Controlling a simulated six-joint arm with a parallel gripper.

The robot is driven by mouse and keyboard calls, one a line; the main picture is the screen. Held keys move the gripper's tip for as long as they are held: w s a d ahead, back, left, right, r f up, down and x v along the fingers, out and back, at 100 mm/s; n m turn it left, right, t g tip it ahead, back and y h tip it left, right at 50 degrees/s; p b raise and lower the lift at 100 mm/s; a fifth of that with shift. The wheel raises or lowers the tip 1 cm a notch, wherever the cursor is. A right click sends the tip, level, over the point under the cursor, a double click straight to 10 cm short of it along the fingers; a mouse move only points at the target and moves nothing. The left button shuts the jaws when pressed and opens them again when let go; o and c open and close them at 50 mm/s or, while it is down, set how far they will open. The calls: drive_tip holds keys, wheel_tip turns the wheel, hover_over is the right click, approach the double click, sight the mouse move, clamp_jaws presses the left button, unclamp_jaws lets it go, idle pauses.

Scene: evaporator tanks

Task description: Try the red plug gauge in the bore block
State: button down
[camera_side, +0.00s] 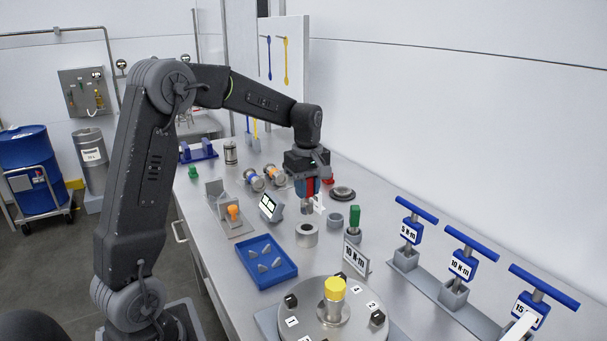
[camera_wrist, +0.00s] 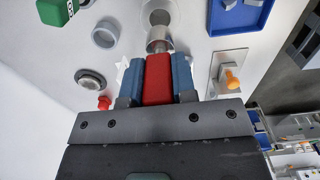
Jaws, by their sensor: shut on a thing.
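My gripper (camera_side: 308,190) is shut on the red plug gauge and points down. In the wrist view the red handle (camera_wrist: 158,80) sits between the two blue-grey fingers. The gauge's metal plug end (camera_side: 307,207) sticks out below the fingers and also shows in the wrist view (camera_wrist: 160,41). The bore block (camera_side: 307,240), a short metal cylinder with a hole in its top, stands on the bench just below the plug. In the side view a small gap shows between them. In the wrist view the block (camera_wrist: 157,9) is partly cut off at the top edge.
A grey ring (camera_side: 335,220) and a green-handled gauge (camera_side: 354,216) in a holder stand right of the block. A label stand (camera_side: 269,207) and blue tray (camera_side: 266,262) are left. A round turntable (camera_side: 333,318) is in front. A red knob (camera_wrist: 103,102) is close by.

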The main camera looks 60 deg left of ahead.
sight(307, 202)
drive_tip(key=shift+f, duration=2.2)
drive_tip(key=shift+f, duration=0.2)
drive_tip(key=c, duration=0.8)
unclamp_jaws()
drive_tip(key=shift+c, duration=0.2)
wheel_tip(307, 202, up, 14)
drive_tip(key=shift+f, duration=0.1)
drive_tip(key=s+d+r+m+t, duration=0.2)
drive_tip(key=s+d+m, duration=0.6)
drive_tip(key=d, duration=0.3)
drive_tip(key=s+d+f+m+t, duration=0.3)
drive_tip(key=s+d+f+m, duration=0.2)
drive_tip(key=s+d+m, duration=0.3)
drive_tip(key=s+m, duration=0.2)
drive_tip(key=s, duration=0.2)
drive_tip(key=shift+s+t, duration=0.3)
drive_tip(key=shift+s, duration=0.05)
